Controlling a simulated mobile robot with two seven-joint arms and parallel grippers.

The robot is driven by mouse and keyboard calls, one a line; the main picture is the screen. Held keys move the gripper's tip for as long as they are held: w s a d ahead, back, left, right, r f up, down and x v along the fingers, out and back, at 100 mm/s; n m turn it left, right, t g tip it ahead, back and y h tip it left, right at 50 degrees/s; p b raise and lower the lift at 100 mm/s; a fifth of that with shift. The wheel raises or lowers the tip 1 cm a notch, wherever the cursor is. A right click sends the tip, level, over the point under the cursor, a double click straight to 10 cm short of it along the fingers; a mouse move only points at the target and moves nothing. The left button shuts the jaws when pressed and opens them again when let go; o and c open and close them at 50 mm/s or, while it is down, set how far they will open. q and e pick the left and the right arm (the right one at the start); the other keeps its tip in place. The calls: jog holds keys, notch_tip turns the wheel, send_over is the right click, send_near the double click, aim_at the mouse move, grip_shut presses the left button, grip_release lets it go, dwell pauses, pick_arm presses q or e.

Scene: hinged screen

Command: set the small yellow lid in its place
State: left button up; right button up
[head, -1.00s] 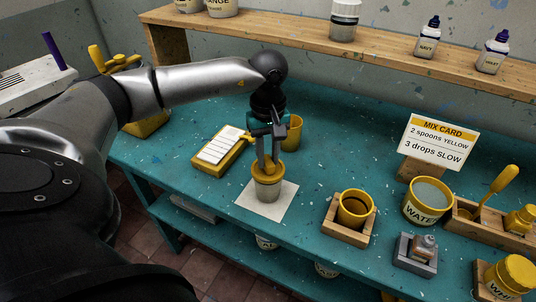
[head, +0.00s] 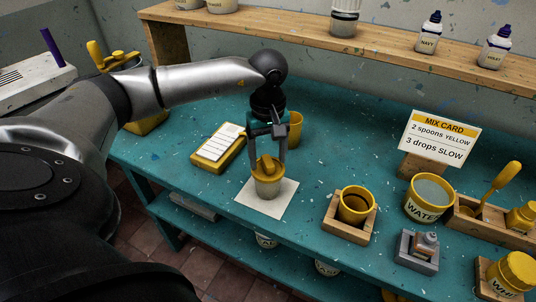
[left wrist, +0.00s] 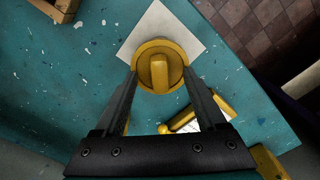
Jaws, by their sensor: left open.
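The small yellow lid (head: 267,167), with a raised bar handle, sits on top of a pale grey cup (head: 268,187). The cup stands upright on a white paper square (head: 285,204). In the left wrist view the round lid (left wrist: 160,84) looks centred on the cup, over the paper (left wrist: 183,28). My left gripper (head: 267,160) is open just above the lid, one finger on each side of the handle with gaps between. In the left wrist view the open fingers (left wrist: 161,78) frame the handle. My right gripper is not in view.
A yellow cup (head: 295,128) stands close behind the gripper, and a yellow-edged notepad (head: 217,148) lies to the left. To the right are a yellow cup in a wooden holder (head: 333,222), a water tub (head: 420,208) and a mix card (head: 440,137).

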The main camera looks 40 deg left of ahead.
aim_at(268, 160)
pick_arm(q)
jog(key=shift+o, duration=0.4)
notch_tip(268, 160, up, 8)
jog(key=p, duration=0.5)
jog(key=shift+p, duration=0.35)
